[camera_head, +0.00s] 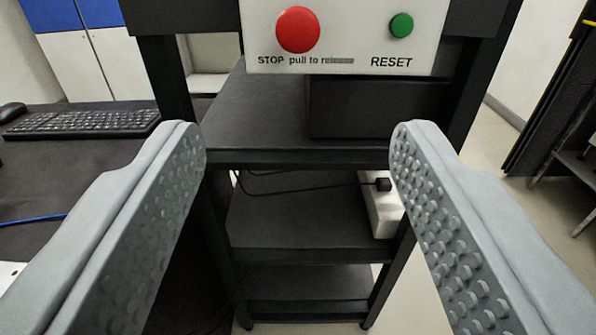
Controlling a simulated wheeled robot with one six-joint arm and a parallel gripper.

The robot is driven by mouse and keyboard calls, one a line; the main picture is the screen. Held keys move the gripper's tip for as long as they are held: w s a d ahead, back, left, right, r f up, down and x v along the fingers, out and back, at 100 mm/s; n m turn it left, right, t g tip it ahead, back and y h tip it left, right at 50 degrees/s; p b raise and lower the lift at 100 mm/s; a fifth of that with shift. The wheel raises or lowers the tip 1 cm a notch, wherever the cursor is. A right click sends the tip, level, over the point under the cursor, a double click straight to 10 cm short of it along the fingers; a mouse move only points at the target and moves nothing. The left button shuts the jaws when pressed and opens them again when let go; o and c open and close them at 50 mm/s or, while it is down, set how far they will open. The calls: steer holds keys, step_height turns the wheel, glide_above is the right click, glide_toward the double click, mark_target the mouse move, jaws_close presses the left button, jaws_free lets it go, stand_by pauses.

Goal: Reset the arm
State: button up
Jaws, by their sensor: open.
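My gripper (298,150) is open and empty, its two grey studded fingers wide apart at the left and right of the view. Above and beyond it is a white panel (345,25) with a large red STOP button (298,29) marked "pull to release" at its left. A small green RESET button (401,25) sits at its right. Both buttons are in full view, and my fingers appear below the panel and touch neither. The panel's top edge is cut off by the frame.
A black shelf rack (290,215) stands ahead, with a dark box (350,108) below the panel and a white power strip (382,212) on a lower shelf. A black desk with a keyboard (85,122) and mouse (12,112) is at the left. Open floor shows at the right.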

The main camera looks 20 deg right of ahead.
steer(key=shift+r, duration=0.1)
steer(key=s+d+r+n+t+y, duration=0.2)
steer(key=s+r+n+y, duration=0.1)
steer(key=s+r+y, duration=0.4)
steer(key=s+d+f+g+h, duration=0.1)
steer(key=s+d, duration=0.3)
steer(key=s, duration=0.8)
steer(key=shift+f+n+g, duration=0.3)
steer(key=shift+f+g, duration=0.1)
steer(key=shift+f, duration=0.3)
steer(key=shift+c, duration=0.3)
stand_by(0.3)
